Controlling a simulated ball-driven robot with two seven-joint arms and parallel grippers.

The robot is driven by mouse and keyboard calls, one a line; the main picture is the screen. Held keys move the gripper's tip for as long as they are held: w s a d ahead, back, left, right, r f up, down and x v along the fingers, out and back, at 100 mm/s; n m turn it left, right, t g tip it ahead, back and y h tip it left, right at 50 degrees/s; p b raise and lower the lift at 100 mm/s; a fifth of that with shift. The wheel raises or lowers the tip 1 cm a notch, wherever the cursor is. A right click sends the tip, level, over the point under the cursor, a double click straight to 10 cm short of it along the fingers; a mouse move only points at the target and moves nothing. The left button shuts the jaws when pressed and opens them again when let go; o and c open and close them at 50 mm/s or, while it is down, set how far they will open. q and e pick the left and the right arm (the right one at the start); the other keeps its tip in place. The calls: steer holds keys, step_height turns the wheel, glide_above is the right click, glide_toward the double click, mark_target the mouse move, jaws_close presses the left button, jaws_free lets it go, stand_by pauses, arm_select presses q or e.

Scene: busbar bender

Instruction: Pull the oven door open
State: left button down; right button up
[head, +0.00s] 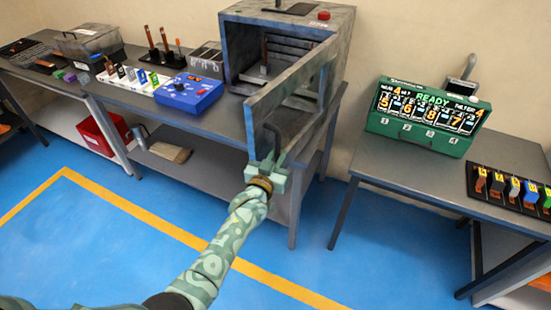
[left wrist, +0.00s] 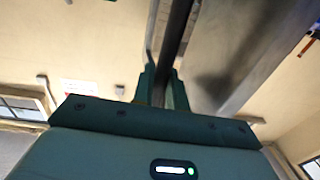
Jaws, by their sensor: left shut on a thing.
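The oven (head: 228,45) is a grey box on the middle table, and its door (head: 282,92) stands swung out toward me. The chamber shows on the left of the door. The dark door handle (head: 271,130) is on the door's near end. My left gripper (head: 268,167) is shut on the handle's lower part. In the left wrist view the dark handle bar (left wrist: 178,35) runs between the gripper fingers (left wrist: 163,88), with the grey door (left wrist: 245,55) beside it. My right gripper is in neither view.
A blue control box (head: 185,92) and sample racks stand left of the oven. A green display box reading READY (head: 425,112) is on the right table (head: 400,165). The blue floor (head: 110,255) in front is clear. A red bin (head: 100,135) sits on a lower shelf.

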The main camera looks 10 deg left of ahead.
arm_select(q)
steer(key=shift+w+r, duration=0.1)
steer(key=shift+r, duration=0.15)
steer(key=c, duration=1.8)
jaws_free()
steer(key=shift+o, duration=0.2)
steer(key=shift+w+f, duration=0.15)
steer(key=shift+f, duration=0.05)
steer(key=s+a+p, duration=0.1)
steer(key=s+a, duration=0.1)
steer(key=s, duration=1.4)
steer(key=shift+a+p, duration=0.3)
